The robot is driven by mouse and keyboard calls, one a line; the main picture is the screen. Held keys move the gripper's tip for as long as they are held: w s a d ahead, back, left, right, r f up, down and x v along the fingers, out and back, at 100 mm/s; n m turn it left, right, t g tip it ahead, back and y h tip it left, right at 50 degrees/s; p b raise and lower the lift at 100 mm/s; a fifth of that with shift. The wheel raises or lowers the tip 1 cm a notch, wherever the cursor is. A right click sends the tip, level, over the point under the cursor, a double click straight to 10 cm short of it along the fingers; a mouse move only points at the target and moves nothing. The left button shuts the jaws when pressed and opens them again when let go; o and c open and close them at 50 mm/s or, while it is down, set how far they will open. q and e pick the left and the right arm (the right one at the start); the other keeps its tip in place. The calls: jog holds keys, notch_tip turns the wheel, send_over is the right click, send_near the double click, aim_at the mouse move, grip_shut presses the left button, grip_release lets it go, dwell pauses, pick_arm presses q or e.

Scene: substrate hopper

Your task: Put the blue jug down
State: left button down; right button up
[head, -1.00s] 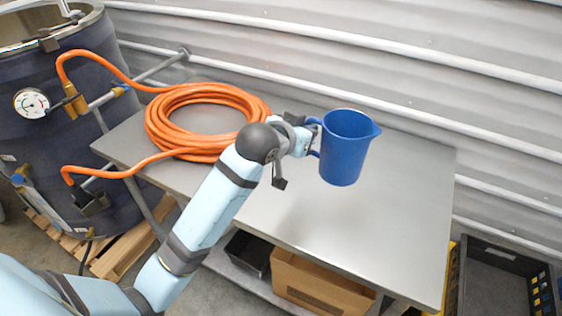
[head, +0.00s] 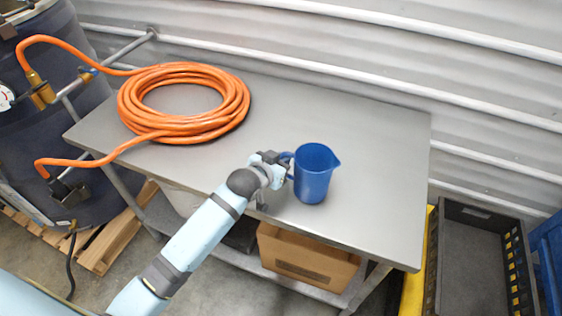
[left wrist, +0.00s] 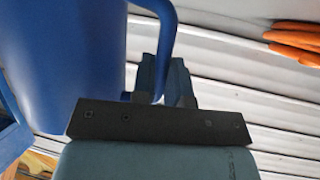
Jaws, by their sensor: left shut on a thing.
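The blue jug (head: 315,174) is upright at the front part of the grey metal table (head: 375,150) in the head view. My left gripper (head: 284,165) is at its left side, shut on the jug's handle. I cannot tell for sure whether the jug's base touches the tabletop or hangs just above it. In the left wrist view the jug (left wrist: 75,60) fills the upper left, and the fingers of my left gripper (left wrist: 162,80) close around the lower part of its handle. My right gripper is not in view.
A coiled orange hose (head: 235,105) lies on the table's left part, running to a dark tank (head: 50,120). The tabletop right of and behind the jug is clear. A cardboard box (head: 305,262) sits on the shelf below. A dark crate (head: 470,265) stands at the right.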

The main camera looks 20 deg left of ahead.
pick_arm(q)
jog(key=shift+f, duration=0.35)
jog(key=c, duration=1.1)
grip_release()
jog(key=shift+c, duration=0.2)
jog(key=shift+s, duration=0.1)
jog(key=v, duration=1.1)
jog(key=s+d+f+g, duration=0.2)
jog(key=s+f, duration=1.4)
jog(key=f, duration=0.2)
jog(key=shift+s+d+m+b, duration=0.25)
jog(key=shift+s+m+b, duration=0.05)
jog(key=shift+s+b, duration=0.15)
